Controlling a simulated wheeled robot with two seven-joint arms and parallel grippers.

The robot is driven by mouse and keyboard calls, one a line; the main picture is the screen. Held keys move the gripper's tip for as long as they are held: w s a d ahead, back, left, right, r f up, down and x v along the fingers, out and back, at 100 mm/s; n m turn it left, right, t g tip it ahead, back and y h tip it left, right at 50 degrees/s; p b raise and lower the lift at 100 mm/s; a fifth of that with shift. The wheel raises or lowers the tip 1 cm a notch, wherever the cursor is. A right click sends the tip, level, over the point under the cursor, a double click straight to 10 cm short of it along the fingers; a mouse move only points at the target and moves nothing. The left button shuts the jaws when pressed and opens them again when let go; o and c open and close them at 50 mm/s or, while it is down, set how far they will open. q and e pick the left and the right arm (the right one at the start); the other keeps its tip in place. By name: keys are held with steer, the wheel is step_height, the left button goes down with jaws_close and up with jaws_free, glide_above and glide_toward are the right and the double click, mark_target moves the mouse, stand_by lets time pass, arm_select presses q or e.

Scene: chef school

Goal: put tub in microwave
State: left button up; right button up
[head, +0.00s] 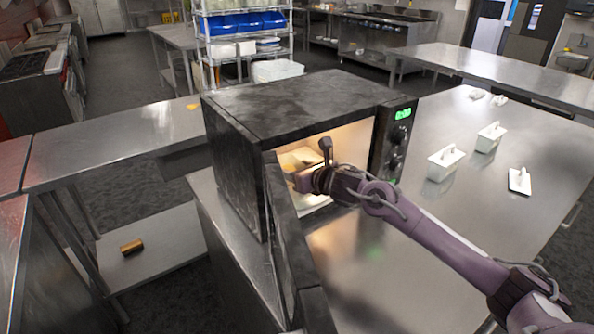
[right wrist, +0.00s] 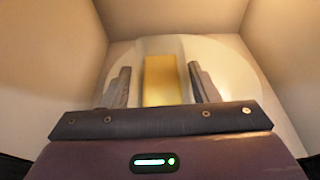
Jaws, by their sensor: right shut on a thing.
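The black microwave (head: 315,97) stands on the steel counter with its door (head: 282,240) swung open toward me and its inside lit. My right gripper (head: 312,166) reaches in through the opening. In the right wrist view my right gripper (right wrist: 162,86) is shut on a yellow boxy tub (right wrist: 163,78), which shows between the two fingers. A pale round plate (right wrist: 225,75) lies behind and below it inside the microwave. In the head view the tub (head: 300,157) is partly hidden by the gripper; whether it touches the plate I cannot tell. My left gripper is out of view.
Two white lidded containers (head: 445,163) (head: 489,137) and a white lid-like piece (head: 520,181) sit on the counter right of the microwave. The open door stands close to the left of my right gripper. The counter in front is clear.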

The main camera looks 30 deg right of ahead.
steer(key=shift+w+f+p, duration=0.1)
steer(key=shift+f+p, duration=0.2)
steer(key=shift+p, duration=0.05)
steer(key=shift+w+f, duration=0.1)
steer(key=shift+f, duration=0.15)
steer(key=shift+f, duration=0.25)
steer(key=o, duration=1.2)
steer(key=shift+o, duration=0.2)
